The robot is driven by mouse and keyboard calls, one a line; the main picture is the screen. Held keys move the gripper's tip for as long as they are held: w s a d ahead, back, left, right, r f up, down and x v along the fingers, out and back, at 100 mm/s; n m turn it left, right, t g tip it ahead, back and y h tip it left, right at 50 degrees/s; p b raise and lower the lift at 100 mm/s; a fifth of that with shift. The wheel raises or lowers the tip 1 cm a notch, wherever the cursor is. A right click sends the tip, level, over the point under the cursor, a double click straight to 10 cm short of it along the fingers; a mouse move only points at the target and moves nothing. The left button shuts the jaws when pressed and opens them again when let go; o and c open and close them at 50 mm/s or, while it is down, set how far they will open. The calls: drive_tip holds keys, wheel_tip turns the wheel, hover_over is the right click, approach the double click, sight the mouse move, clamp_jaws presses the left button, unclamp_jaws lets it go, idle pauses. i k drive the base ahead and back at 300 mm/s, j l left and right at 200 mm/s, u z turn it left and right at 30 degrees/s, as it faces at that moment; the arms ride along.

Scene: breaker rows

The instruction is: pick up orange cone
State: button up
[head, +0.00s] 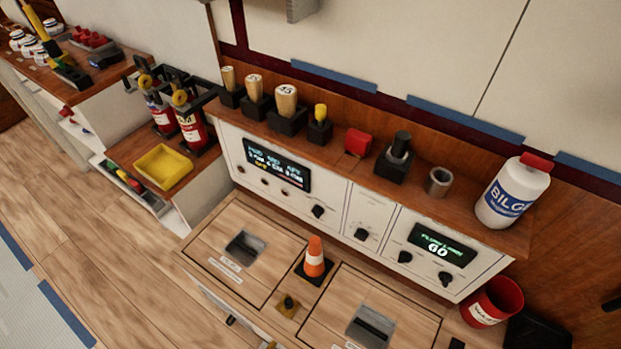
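The orange cone (314,257) stands upright on the wooden counter below the white control panel. It has a white band and a dark square base. It sits between two hatch panels with recessed dark pulls. My gripper does not show in the head view.
A small dark knob on a brass plate (288,304) is just in front of the cone. The white control panel (345,215) rises behind it. A red bucket (490,301) stands at the right. The shelf above holds wooden-handled plugs (286,103) and a white bottle (512,193).

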sight(313, 268)
drive_tip(key=i+j, duration=0.65)
drive_tip(key=j, duration=0.15)
